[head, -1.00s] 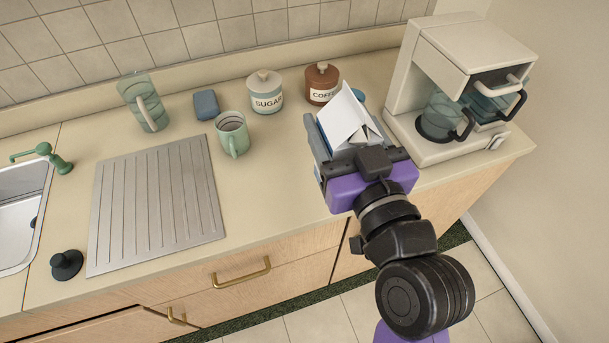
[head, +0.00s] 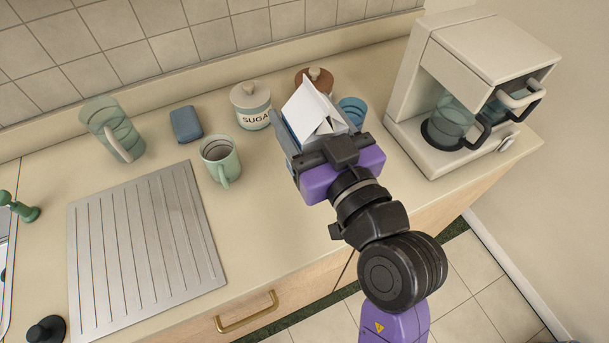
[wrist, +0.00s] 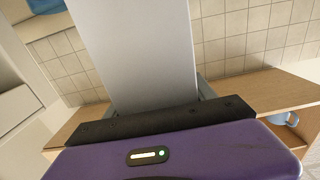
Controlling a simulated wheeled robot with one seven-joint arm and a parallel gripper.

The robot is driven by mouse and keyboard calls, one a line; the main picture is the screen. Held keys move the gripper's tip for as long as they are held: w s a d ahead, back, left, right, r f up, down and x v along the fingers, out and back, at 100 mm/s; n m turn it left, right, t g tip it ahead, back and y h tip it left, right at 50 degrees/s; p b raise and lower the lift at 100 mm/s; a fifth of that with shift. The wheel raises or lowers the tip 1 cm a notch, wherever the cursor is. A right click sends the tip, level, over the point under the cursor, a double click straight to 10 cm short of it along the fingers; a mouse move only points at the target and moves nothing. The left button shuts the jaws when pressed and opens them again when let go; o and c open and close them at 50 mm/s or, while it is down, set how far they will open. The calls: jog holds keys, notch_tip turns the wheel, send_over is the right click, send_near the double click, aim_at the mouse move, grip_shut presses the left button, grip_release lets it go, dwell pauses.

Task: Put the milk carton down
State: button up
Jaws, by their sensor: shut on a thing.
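The milk carton (head: 311,106) is white with a gabled top and stands roughly upright in my gripper (head: 318,140). My gripper is shut on it, over the counter (head: 265,195) between the sugar jar and the coffee maker. In the wrist view the carton's pale side (wrist: 140,50) rises from between the jaws and fills the middle. The carton's base is hidden behind the gripper, so I cannot tell whether it touches the counter.
Behind the carton are a sugar jar (head: 250,104), a partly hidden brown jar (head: 318,78) and a blue cup (head: 353,110). A coffee maker (head: 470,60) stands right. A green mug (head: 218,158), blue sponge (head: 186,124), glass pitcher (head: 108,125) and metal drainboard (head: 150,235) are left.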

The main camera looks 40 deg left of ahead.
notch_tip(320, 180, down, 14)
jog(key=b, duration=0.4)
jog(key=shift+f+b, duration=0.25)
jog(key=shift+b, duration=0.15)
jog(key=shift+f, duration=0.1)
jog(key=o, duration=1.6)
jog(key=shift+f, duration=0.1)
jog(key=v, duration=1.2)
